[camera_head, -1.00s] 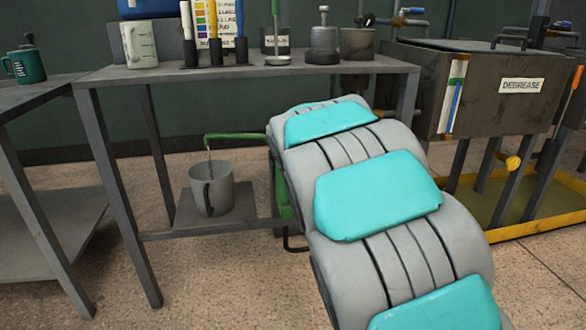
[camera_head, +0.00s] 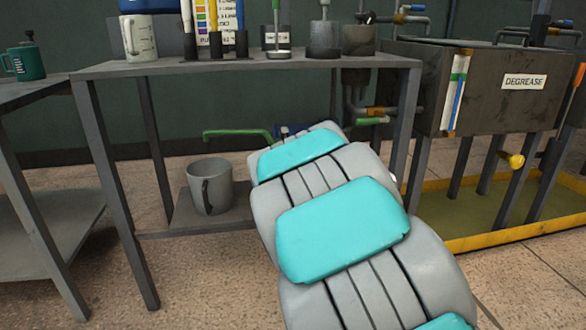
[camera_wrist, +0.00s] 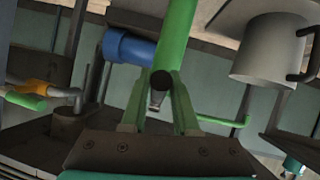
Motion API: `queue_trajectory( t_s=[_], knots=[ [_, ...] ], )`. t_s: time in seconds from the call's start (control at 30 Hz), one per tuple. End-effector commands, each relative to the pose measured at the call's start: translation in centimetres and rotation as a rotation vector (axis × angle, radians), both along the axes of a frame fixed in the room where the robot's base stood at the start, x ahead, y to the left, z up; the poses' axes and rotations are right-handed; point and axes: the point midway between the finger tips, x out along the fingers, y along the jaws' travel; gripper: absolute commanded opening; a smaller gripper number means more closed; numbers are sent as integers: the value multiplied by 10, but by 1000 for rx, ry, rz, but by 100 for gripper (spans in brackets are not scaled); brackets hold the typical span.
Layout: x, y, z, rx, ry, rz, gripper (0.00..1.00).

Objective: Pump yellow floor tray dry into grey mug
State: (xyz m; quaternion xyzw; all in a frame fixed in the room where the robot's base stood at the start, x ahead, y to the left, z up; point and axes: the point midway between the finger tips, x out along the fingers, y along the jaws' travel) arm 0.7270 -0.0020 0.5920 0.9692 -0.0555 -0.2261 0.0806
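The grey mug (camera_head: 210,186) stands upright on the low shelf of the middle bench. A green spout (camera_head: 238,133) reaches over it, with no stream visible. The mug (camera_wrist: 268,50) and spout (camera_wrist: 236,121) also show in the wrist view. The yellow floor tray (camera_head: 470,243) lies under the degrease tank and shows a dark olive floor, perhaps liquid. My gripper (camera_wrist: 161,82) appears shut on a green pump handle (camera_wrist: 179,35) with a dark round end. In the head view my arm hides the gripper and most of the pump.
The degrease tank (camera_head: 478,88) stands on legs at the right, with a yellow knob (camera_head: 516,160) below it. The middle bench top (camera_head: 170,67) holds a white mug, markers and weights. Another bench (camera_head: 45,225) stands at the left. Floor at the front left is clear.

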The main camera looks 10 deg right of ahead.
Motion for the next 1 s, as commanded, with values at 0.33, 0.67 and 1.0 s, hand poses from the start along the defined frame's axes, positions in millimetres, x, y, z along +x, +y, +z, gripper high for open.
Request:
queue_trajectory(
  t_s=[0.33, 0.67, 1.0],
  knots=[
    [0, 0, -1, 0, 1, 0, 57],
    [-5, 1, 3, -1, -1, 1, 57],
    [-41, 7, 20, 0, 0, 0, 57]
  ],
)
